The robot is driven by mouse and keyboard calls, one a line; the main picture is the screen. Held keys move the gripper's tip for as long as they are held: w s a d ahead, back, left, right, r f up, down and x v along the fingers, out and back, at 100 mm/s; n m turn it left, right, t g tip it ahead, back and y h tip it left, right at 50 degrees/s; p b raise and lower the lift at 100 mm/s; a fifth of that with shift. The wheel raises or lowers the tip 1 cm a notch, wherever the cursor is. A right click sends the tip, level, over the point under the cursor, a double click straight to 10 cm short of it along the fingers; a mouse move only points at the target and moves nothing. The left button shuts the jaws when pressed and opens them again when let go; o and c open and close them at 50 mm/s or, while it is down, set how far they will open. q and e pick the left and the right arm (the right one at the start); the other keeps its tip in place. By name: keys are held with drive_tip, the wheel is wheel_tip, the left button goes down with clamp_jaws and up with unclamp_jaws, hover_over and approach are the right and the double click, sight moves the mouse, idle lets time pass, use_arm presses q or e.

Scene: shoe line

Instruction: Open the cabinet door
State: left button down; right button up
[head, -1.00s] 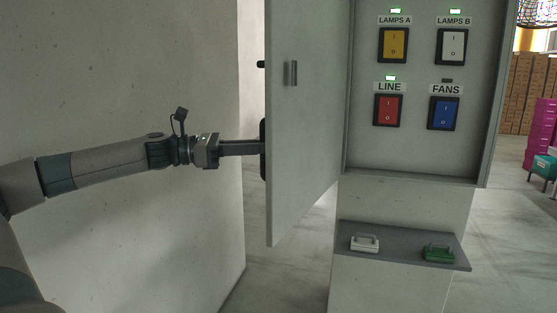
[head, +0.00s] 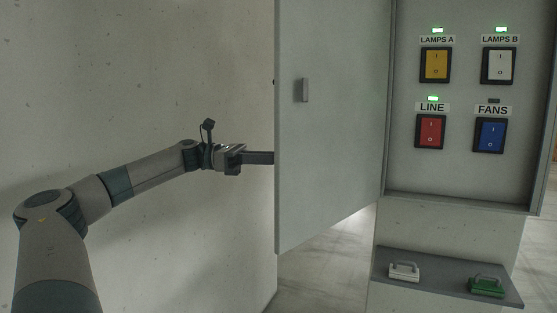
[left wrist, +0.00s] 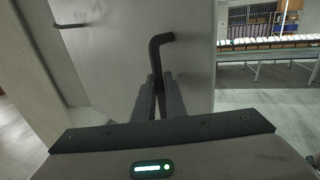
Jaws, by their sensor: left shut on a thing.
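The grey cabinet door (head: 330,150) stands swung open to the left of the cabinet (head: 460,200) in the head view. A small grey latch piece (head: 301,90) is on the door's inner face. My left gripper (left wrist: 164,90) is shut on the dark bent door handle (left wrist: 160,46) in the left wrist view. In the head view its fingers pass behind the door's free edge, so the handle is hidden there. My right gripper is in neither view.
Inside the cabinet are yellow (head: 435,65), white (head: 499,66), red (head: 430,131) and blue (head: 489,136) switches. A shelf (head: 445,285) below holds a white-handled (head: 404,271) and a green-handled (head: 486,287) piece. A pale wall (head: 140,80) stands close behind my left arm.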

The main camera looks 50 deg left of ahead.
use_arm(q)
drive_tip(key=shift+r, duration=0.1)
drive_tip(key=c, duration=1.8)
unclamp_jaws()
drive_tip(key=shift+w+d, duration=0.15)
drive_tip(key=shift+w, duration=0.1)
drive_tip(key=shift+s, duration=0.15)
